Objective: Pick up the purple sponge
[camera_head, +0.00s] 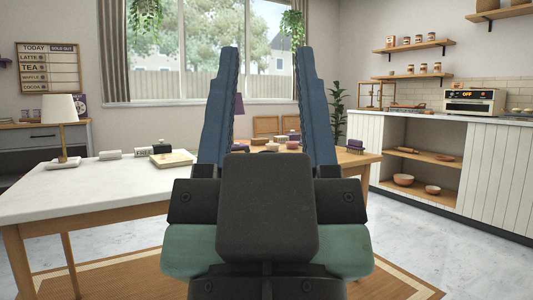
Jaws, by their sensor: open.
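My gripper (267,52) fills the middle of the view. Its two blue fingers stand wide apart with nothing between them and hide part of the table behind. A small purple block-like thing (355,146) lies at the right end of the table, just right of the right finger. Another small dark purple thing (294,136) shows between the fingers, farther back. Both are too small for me to tell which is the purple sponge. My gripper is apart from both.
A white-topped table (95,190) with wooden legs runs in front of me. It bears a lamp (60,115), a board or book (171,158) and pink bowls (272,146). A white counter (500,160) with shelves stands at the right. The floor between is clear.

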